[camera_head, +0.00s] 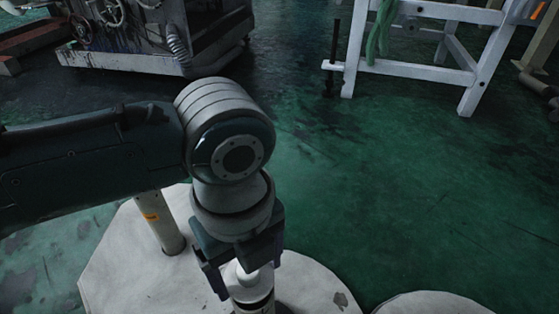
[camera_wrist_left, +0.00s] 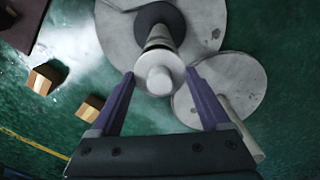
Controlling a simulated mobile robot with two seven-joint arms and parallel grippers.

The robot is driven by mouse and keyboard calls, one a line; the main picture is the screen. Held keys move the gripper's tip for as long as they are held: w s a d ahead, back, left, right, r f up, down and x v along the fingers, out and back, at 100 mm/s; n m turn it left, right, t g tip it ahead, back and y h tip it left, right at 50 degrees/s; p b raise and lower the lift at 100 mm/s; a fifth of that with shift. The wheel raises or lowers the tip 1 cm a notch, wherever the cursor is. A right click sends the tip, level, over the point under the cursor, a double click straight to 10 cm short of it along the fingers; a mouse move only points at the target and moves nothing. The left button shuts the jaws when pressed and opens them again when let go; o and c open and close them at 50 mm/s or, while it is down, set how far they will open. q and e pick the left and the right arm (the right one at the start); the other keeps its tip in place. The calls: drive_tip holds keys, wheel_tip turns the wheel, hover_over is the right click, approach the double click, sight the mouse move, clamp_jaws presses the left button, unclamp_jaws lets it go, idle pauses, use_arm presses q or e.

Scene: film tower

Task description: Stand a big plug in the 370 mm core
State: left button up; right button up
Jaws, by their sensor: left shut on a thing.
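My left gripper (camera_head: 240,274) points down and is shut on a white plug (camera_head: 250,282). In the left wrist view the round plug (camera_wrist_left: 159,80) lies between the purple fingertips (camera_wrist_left: 160,78). A pale upright core (camera_head: 262,306) shows directly below the plug; in the left wrist view it rises behind the plug (camera_wrist_left: 160,38). I cannot tell whether the plug is in the core's mouth or just above it. Another pale core (camera_head: 165,232) with an orange mark stands to the left. No core's length can be read. My right gripper is not in view.
A large pale disc (camera_head: 115,270) lies beneath the cores, with a smaller one (camera_head: 430,304) to its right. Wooden blocks (camera_wrist_left: 45,78) lie on the green floor. A machine (camera_head: 140,35) and a white frame (camera_head: 410,65) stand behind; open floor lies between.

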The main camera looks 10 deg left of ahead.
use_arm(q)
drive_tip(key=shift+f+b, duration=0.9)
drive_tip(key=shift+f, duration=0.6)
idle(0.3)
drive_tip(key=o, duration=1.2)
drive_tip(key=shift+r, duration=0.1)
wheel_tip(320, 180, up, 10)
drive_tip(key=p, duration=0.7)
